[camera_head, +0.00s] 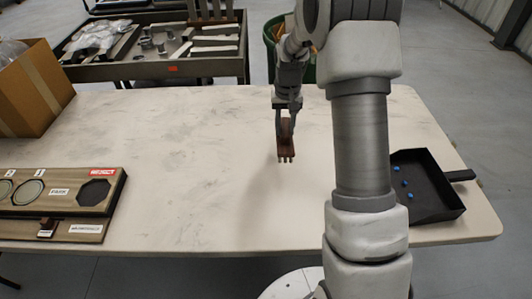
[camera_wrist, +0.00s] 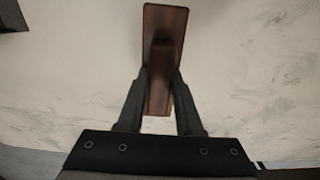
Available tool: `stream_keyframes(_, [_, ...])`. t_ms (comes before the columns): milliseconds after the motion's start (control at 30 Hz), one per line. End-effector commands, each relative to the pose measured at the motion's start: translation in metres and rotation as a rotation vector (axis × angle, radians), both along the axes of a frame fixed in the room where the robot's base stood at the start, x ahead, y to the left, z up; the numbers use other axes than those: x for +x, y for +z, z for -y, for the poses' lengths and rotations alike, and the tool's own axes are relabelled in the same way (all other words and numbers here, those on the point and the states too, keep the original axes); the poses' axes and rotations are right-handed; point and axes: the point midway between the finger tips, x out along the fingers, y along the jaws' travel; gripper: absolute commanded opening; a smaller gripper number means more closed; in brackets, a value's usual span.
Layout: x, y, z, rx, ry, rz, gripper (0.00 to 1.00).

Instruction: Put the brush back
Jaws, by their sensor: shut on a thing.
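My gripper (camera_head: 287,122) is shut on a brown brush (camera_head: 286,145). It holds the brush over the back middle of the pale table (camera_head: 190,150), with the bristle tufts pointing down. The brush seems to be clear of the tabletop, though the exact gap is hard to tell. In the wrist view, the brush (camera_wrist: 163,30) is a long reddish-brown block between both fingers of my gripper (camera_wrist: 160,85). A black dustpan (camera_head: 430,185) with several small blue bits in it lies at the right end of the table, its handle pointing right.
A wooden board (camera_head: 65,202) with round and octagonal recesses and a red label lies at the left front. A cardboard box (camera_head: 35,90) stands at the back left. Behind the table are a cart (camera_head: 160,70) of metal parts and a green bin (camera_head: 270,40). The table's middle is clear.

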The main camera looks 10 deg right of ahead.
Motion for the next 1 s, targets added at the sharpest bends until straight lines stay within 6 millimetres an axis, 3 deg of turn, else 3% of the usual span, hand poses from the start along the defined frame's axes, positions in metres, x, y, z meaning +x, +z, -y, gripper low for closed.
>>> stream_keyframes(100, [-0.002, -0.017, -0.028, 0.0, 0.005, -0.001, 0.0])
stream_keyframes(300, [-0.005, -0.033, -0.054, 0.0, 0.001, 0.0, 0.0])
stream_keyframes(467, [-0.005, -0.04, -0.058, 0.0, 0.0, 0.0, 0.0])
stream_keyframes(700, [-0.005, -0.073, -0.058, -0.001, 0.0, -0.001, 0.0])
stream_keyframes(1000, [-0.005, -0.076, -0.058, 0.0, 0.0, 0.002, 0.0])
